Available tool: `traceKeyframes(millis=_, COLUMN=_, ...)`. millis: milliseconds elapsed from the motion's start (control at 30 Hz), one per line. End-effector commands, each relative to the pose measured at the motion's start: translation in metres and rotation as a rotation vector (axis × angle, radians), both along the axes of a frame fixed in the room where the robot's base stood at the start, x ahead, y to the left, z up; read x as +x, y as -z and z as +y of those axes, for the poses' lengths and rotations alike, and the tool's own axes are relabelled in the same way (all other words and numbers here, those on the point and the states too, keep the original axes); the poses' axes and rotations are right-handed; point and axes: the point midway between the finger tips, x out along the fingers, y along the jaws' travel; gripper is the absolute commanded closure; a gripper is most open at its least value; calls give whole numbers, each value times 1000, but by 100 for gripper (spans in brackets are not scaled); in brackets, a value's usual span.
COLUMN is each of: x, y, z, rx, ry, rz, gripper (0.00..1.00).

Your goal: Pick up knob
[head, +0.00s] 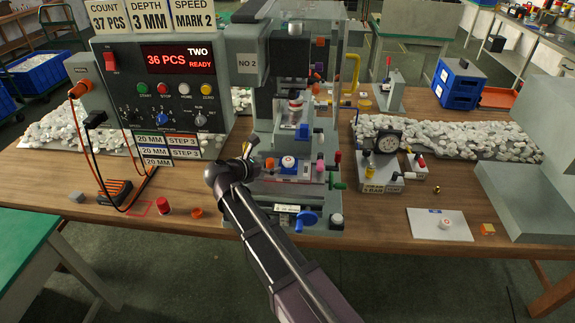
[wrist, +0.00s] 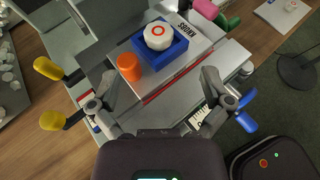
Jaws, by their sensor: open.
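A white knob (wrist: 158,35) with a red ring printed on its top sits in a blue square holder (wrist: 176,52) on a pale block lettered KNOBS. In the head view the knob (head: 288,161) shows in its holder at the front of the pad printer, under the printing head. My gripper (wrist: 160,87) is open and empty. Its two fingers are spread apart, short of the knob, which lies beyond them near the top of the wrist view. An orange cylinder (wrist: 128,66) stands beside the blue holder. In the head view my arm hides part of the printer's base.
Another white knob (head: 446,223) with a red mark lies on a white plate (head: 425,228) at the right. A control box (head: 160,85) stands left of the printer. Yellow-tipped levers (wrist: 50,68) and a blue handle (wrist: 246,122) flank my gripper.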

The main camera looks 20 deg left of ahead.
Motion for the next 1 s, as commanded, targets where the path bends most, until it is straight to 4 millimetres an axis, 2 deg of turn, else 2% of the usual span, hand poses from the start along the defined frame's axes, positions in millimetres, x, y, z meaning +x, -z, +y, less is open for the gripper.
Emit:
traceKeyframes(millis=100, x=17, y=11, z=-7, rx=-1, ry=2, rz=0, gripper=1)
traceKeyframes(millis=300, x=36, y=18, z=-16, rx=0, ry=1, rz=0, gripper=1)
traceKeyframes(millis=800, x=42, y=19, z=-19, rx=0, ry=1, rz=0, gripper=1)
traceKeyframes(millis=1000, x=53, y=28, z=-22, rx=0, ry=1, rz=0, gripper=1)
